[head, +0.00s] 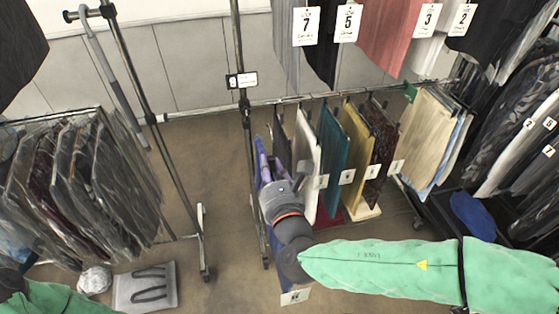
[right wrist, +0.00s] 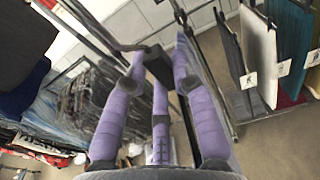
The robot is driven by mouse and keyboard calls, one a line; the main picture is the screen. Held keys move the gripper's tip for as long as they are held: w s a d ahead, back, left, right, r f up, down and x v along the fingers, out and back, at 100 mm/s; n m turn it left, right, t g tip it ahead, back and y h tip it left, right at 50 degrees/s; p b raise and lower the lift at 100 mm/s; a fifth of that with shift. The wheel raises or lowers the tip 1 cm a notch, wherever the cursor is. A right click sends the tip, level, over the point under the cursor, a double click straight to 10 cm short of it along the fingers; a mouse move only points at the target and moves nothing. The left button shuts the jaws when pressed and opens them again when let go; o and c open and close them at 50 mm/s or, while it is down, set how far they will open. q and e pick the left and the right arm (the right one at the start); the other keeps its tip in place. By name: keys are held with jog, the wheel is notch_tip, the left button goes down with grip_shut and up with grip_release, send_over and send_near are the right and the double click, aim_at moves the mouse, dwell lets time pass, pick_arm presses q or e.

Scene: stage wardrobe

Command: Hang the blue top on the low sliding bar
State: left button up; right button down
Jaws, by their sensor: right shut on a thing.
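The blue top (head: 277,248) shows as a narrow strip below and left of my right gripper (head: 264,160) in the head view, with a white tag at its lower end. Much of it is hidden by my gripper and arm. In the right wrist view my purple fingers (right wrist: 160,85) are closed around a dark block with a curved hook, a hanger top (right wrist: 160,66). The low sliding bar (head: 200,111) runs across behind the gripper. Whether the hook touches the bar, I cannot tell.
White (head: 306,150), teal (head: 333,150) and yellow (head: 355,145) garments hang close on the right. An upright post (head: 243,60) stands just left of the gripper. A rack of bagged clothes (head: 80,180) stands at left. Numbered garments hang above.

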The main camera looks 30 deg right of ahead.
jog(key=w+a+f+b, duration=0.4)
jog(key=a+f+b, duration=0.6)
jog(key=a+f, duration=0.25)
jog(key=w+a+f+b, duration=0.4)
jog(key=a+f+b, duration=0.65)
jog(key=f, duration=0.25)
jog(key=d+r+x, duration=0.1)
jog(key=r+x, duration=0.1)
jog(key=x, duration=4.2)
jog(key=shift+d+r+p, duration=0.2)
jog(key=shift+r+p, duration=0.15)
jog(key=shift+r, duration=0.1)
jog(key=shift+s+r, duration=0.15)
dwell(0.4)
